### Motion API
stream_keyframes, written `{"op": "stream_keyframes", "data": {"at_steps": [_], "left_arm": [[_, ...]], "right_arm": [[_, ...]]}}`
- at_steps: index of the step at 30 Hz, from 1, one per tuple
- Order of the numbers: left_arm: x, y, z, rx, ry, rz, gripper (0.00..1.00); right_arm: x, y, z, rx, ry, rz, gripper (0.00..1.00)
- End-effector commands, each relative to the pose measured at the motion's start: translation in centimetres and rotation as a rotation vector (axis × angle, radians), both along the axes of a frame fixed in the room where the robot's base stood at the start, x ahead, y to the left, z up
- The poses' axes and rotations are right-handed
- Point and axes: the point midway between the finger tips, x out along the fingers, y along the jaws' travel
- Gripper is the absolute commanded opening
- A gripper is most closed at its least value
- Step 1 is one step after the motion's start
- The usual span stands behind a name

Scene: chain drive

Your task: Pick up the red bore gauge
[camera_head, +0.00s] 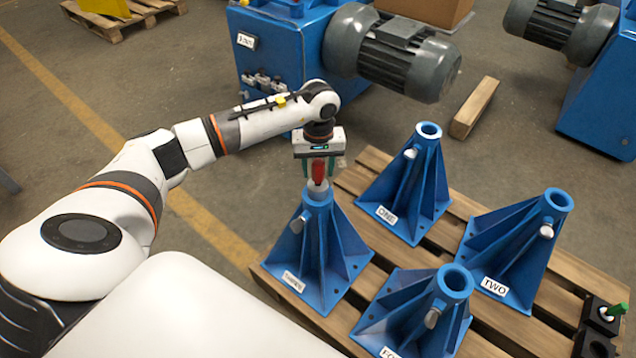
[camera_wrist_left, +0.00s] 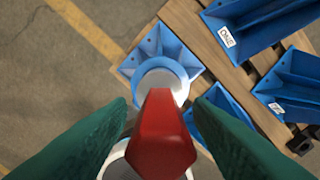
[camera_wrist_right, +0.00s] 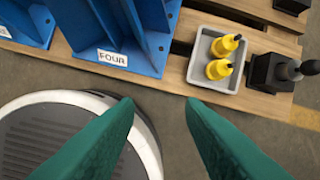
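The red bore gauge (camera_head: 319,171) stands upright at the top of the blue stand labelled THREE (camera_head: 318,245), its grey lower part (camera_head: 318,188) at the stand's bore. My left gripper (camera_head: 320,170) points down over it with its fingers on either side of the red handle. In the left wrist view the red handle (camera_wrist_left: 162,140) lies between the green fingers, with a visible gap on each side. My left gripper is open around it. My right gripper (camera_wrist_right: 158,105) is open and empty, and it shows only in the right wrist view.
Blue stands ONE (camera_head: 405,190), TWO (camera_head: 520,250) and FOUR (camera_head: 420,315) share the wooden pallet (camera_head: 355,178). A green-handled gauge (camera_head: 616,310) sits in a black block at the right. A grey tray (camera_wrist_right: 205,75) holds two yellow pieces.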

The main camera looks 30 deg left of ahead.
Motion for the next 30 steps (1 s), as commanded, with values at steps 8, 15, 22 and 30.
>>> {"op": "stream_keyframes", "data": {"at_steps": [8,15,22,30], "left_arm": [[0.0,0.0,0.03,0.0,0.0,0.0,0.0],[-0.01,0.01,0.03,0.0,0.0,0.0,0.0],[-0.01,0.01,0.04,0.001,0.001,0.0,0.0],[-0.01,0.02,0.04,0.001,0.001,0.0,0.0]], "right_arm": [[-0.25,-0.09,-0.24,-0.001,0.005,-0.001,0.36],[-0.23,-0.12,-0.25,-0.001,0.004,-0.001,0.36],[-0.23,-0.16,-0.25,-0.003,0.004,-0.001,0.36],[-0.24,-0.15,-0.26,-0.003,0.004,-0.001,0.36]]}}
